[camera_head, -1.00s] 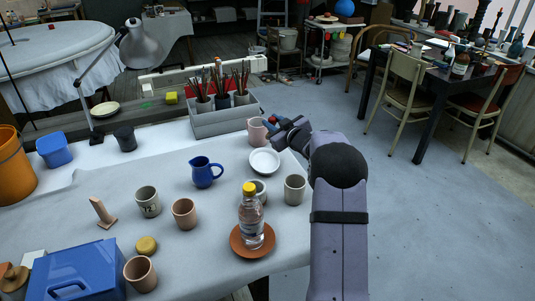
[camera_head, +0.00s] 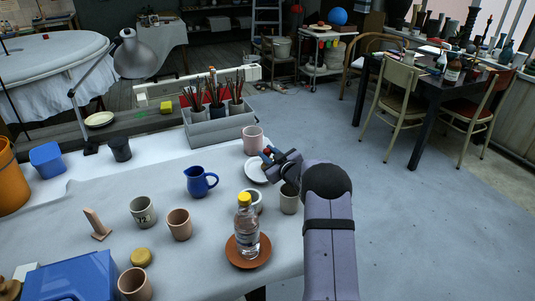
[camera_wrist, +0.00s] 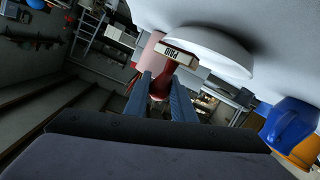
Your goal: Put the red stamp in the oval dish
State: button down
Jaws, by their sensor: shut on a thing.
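My gripper (camera_head: 269,159) is at the right end of the table, over the right edge of the white oval dish (camera_head: 252,173). Its blue fingers (camera_wrist: 163,92) are shut on the red stamp (camera_wrist: 161,82). In the wrist view the stamp's red handle is between the fingers, and its pale lettered base (camera_wrist: 177,53) points away from them. The dish (camera_wrist: 217,48) shows close beside the base there; I cannot tell whether they touch. In the head view only a small red spot of the stamp shows, and the gripper covers part of the dish.
A pink cup (camera_head: 252,139) stands behind the dish. A grey cup (camera_head: 289,198) stands in front, close to my arm. A blue jug (camera_head: 199,181) is left of the dish. A bottle (camera_head: 246,228) stands on a terracotta saucer (camera_head: 262,252). A brush caddy (camera_head: 218,130) is at the back.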

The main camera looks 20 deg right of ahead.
jog(key=shift+f, duration=0.1)
jog(key=c, duration=1.5)
grip_release()
jog(key=shift+r, duration=0.2)
jog(key=shift+b+v, duration=0.6)
jog(key=shift+v, duration=5.4)
jog(key=shift+f, duration=0.15)
